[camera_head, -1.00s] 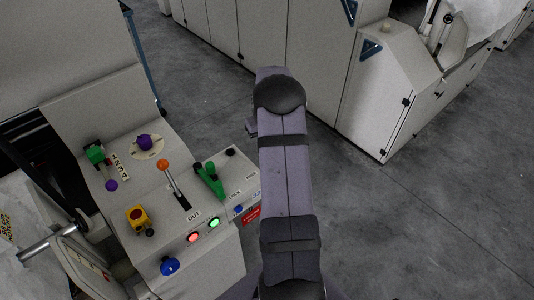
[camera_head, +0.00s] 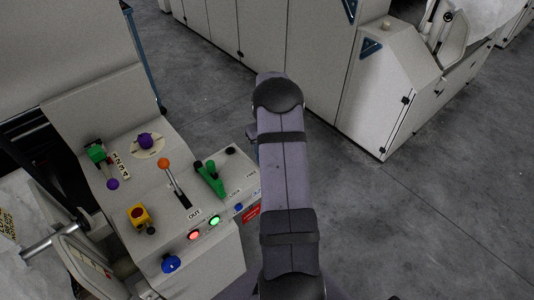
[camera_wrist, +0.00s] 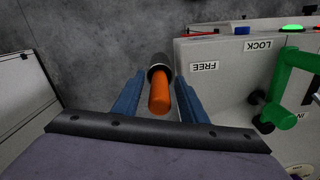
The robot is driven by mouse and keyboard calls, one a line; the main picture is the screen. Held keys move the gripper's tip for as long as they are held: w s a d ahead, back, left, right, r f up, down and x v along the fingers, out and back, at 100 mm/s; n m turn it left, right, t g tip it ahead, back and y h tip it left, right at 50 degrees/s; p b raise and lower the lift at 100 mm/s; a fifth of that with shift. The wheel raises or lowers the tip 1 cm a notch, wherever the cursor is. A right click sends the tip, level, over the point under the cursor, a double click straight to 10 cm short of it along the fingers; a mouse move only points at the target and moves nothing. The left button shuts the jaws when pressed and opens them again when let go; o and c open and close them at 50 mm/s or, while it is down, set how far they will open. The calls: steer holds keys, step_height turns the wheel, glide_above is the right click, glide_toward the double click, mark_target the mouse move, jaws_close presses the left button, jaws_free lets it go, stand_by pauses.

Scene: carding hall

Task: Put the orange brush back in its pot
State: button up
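The orange brush (camera_wrist: 159,98) shows in the wrist view between the two blue fingers of my gripper (camera_wrist: 160,82). Its orange end points back toward the palm, and a wider black part lies at its far end, level with the fingertips. The fingers appear shut on it near that black part, with nothing else seen supporting it. Grey floor shows beyond it. In the head view my arm hides the brush and most of the gripper. I cannot make out the pot in either view.
The control panel (camera_head: 232,190) stands left of my arm in the head view, with a green handle (camera_head: 209,178), an orange-knobbed lever (camera_head: 164,163) and several buttons. In the wrist view its edge is close on the right. Grey machine cabinets (camera_head: 385,90) stand behind; open floor lies right.

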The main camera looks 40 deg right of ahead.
step_height(320, 180, up, 12)
steer(key=b, duration=0.3)
steer(key=shift+r+b, duration=0.15)
steer(key=shift+b, duration=0.25)
steer(key=s+a+n, duration=0.1)
steer(key=s+a, duration=0.3)
steer(key=a, duration=1.3)
steer(key=s+a+f+n, duration=0.2)
steer(key=s+a+f, duration=0.2)
steer(key=s+a, duration=0.8)
steer(key=s, duration=0.3)
steer(key=shift+s+a+f, duration=0.15)
steer(key=shift+a, duration=0.2)
steer(key=shift+c, duration=0.4)
